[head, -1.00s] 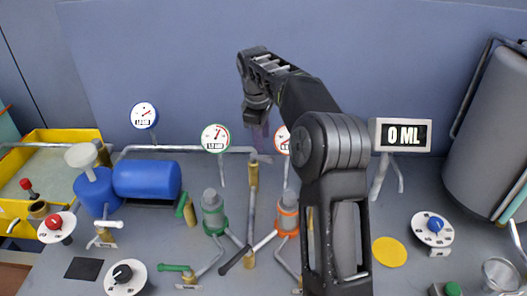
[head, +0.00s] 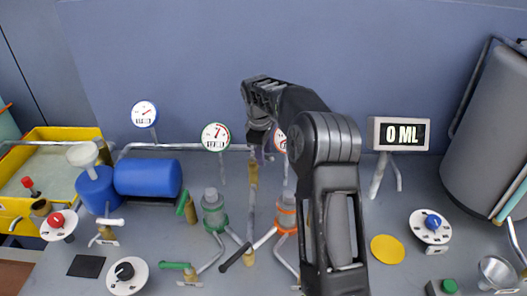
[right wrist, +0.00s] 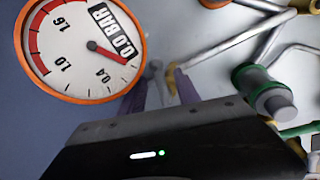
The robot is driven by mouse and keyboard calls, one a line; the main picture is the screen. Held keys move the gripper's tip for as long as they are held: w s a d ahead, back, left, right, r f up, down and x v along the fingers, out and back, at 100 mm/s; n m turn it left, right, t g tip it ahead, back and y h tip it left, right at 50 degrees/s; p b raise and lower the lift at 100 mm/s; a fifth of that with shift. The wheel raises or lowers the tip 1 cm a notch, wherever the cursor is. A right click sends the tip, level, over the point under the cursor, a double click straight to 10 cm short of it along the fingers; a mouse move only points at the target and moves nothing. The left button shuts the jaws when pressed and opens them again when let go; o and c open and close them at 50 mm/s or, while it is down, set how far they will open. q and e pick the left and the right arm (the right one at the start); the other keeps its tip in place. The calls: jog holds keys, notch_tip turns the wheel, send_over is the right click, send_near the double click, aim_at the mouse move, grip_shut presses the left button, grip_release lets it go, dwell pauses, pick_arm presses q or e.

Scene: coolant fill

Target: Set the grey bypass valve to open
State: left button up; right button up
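My right gripper (head: 266,153) reaches down in front of the back wall, by the brass fitting (head: 253,172) at the top of the central upright pipe. In the right wrist view its purple fingers (right wrist: 160,92) are apart. A small grey piece (right wrist: 153,75), perhaps the grey bypass valve's handle, shows between them, beside a brass fitting (right wrist: 171,78). I cannot tell whether the fingers touch it, nor the valve's setting. A dark lever (head: 236,257) sits lower on the same pipe. My left gripper is not in view.
The orange-rimmed gauge (right wrist: 78,45), reading 0.0 BAR, is close beside the right gripper. A green-collared pump (head: 214,212) and an orange-collared pump (head: 286,215) flank the pipe. The display (head: 399,134) reads 0 ML. A blue tank (head: 147,178) stands left.

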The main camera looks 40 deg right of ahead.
jog(key=shift+c, duration=0.2)
grip_shut()
dwell(0.3)
jog(key=shift+a+m, duration=0.15)
jog(key=shift+m, duration=0.25)
jog(key=shift+w+a+r+m+g+p, duration=0.15)
jog(key=shift+a+m+g+p, duration=0.4)
jog(key=shift+m, duration=1.7)
jog(key=shift+w+a+f+m+g+p, duration=0.2)
jog(key=shift+a+m+p, duration=0.6)
jog(key=shift+m, duration=1.4)
jog(key=shift+w+a+r+m+g+p, duration=0.15)
jog(key=shift+a+m+g+p, duration=0.45)
jog(key=shift+m, duration=1.65)
jog(key=shift+a, duration=0.1)
